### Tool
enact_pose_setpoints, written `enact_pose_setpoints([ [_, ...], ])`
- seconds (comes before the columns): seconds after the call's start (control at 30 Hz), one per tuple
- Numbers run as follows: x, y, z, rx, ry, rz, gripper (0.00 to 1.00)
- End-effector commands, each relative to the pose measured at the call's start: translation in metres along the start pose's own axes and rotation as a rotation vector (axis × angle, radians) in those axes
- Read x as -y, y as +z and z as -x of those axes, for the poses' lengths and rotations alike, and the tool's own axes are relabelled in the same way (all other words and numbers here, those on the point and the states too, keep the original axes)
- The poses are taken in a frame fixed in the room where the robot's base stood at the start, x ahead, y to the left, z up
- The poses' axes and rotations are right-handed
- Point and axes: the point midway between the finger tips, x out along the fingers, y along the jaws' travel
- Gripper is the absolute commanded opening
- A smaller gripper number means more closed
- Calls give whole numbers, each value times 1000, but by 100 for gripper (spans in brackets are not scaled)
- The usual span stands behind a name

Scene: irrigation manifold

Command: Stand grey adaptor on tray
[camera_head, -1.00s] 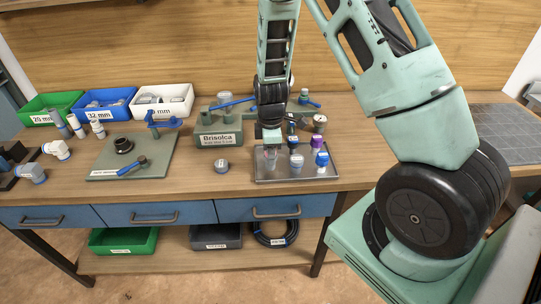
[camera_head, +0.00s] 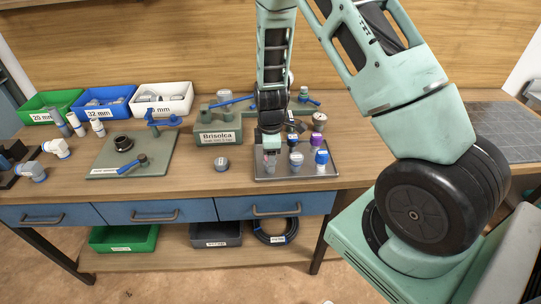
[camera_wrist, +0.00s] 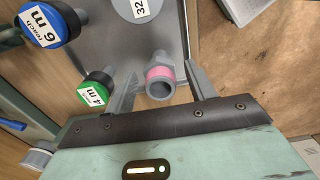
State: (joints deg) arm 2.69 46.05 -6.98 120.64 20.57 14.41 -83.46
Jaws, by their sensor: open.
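The grey adaptor (camera_wrist: 160,80), a short tube with a pink band, stands on the metal tray (camera_wrist: 172,30) in the wrist view, its open end facing the camera. My gripper (camera_wrist: 163,88) is open, with one finger on each side of the adaptor; I see gaps beside the tube. In the head view my gripper (camera_head: 271,157) is low over the left part of the tray (camera_head: 300,172). There the adaptor is small and partly hidden by the fingers.
A green-capped piece (camera_wrist: 95,92) marked 4 m stands close to the left finger. A blue-capped piece (camera_wrist: 46,24) and a grey disc (camera_wrist: 137,8) lie farther off. White-topped (camera_head: 296,160) and blue-topped (camera_head: 321,158) pieces stand on the tray. A grey cap (camera_head: 222,163) lies left of it.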

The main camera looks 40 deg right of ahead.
Motion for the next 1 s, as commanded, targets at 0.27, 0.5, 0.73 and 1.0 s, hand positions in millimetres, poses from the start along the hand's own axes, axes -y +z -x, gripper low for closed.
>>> enact_pose_setpoints([
  [0.27, -1, -1, 34, -2, 5, 1, 55],
  [0.5, -1, 0, 82, -3, 5, 1, 55],
  [0.73, 0, -1, 113, -2, 3, 1, 55],
  [1.0, 51, -43, 143, -42, -19, -38, 55],
])
